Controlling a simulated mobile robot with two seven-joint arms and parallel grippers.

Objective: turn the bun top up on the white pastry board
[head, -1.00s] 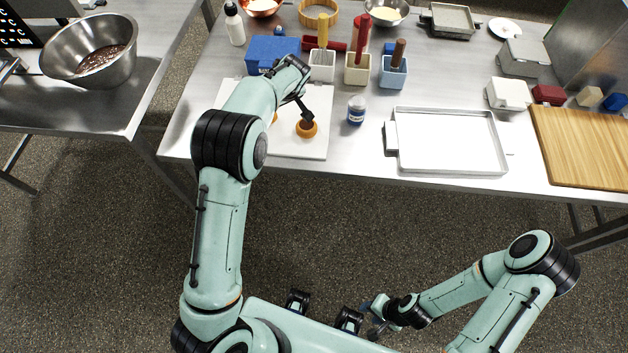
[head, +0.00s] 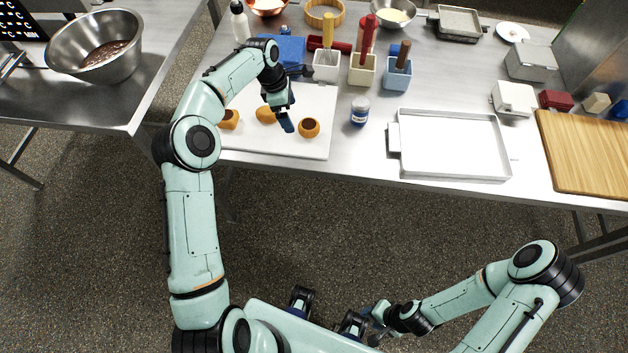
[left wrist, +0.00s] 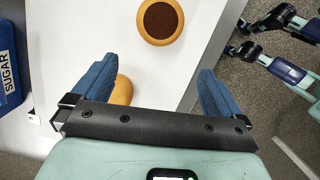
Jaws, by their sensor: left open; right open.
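The white pastry board (head: 300,147) lies at the front left of the steel table. Three orange-brown buns are on it. The right bun (head: 309,127) shows a flat dark brown round face upward; it also shows in the left wrist view (left wrist: 160,20). The left bun (head: 229,119) has a dark patch too. The middle bun (head: 265,114) looks plain orange and is partly hidden by a finger in the left wrist view (left wrist: 122,91). My left gripper (head: 284,117) is open and empty above the board, between the middle and right buns. My right gripper (head: 373,325) is open, low by my base.
A blue sugar box (head: 290,48) stands behind the board. Utensil holders (head: 362,70) stand at its back right. A small blue-labelled jar (head: 360,111) stands just right of it. A metal tray (head: 453,145) and wooden board (head: 590,150) lie further right.

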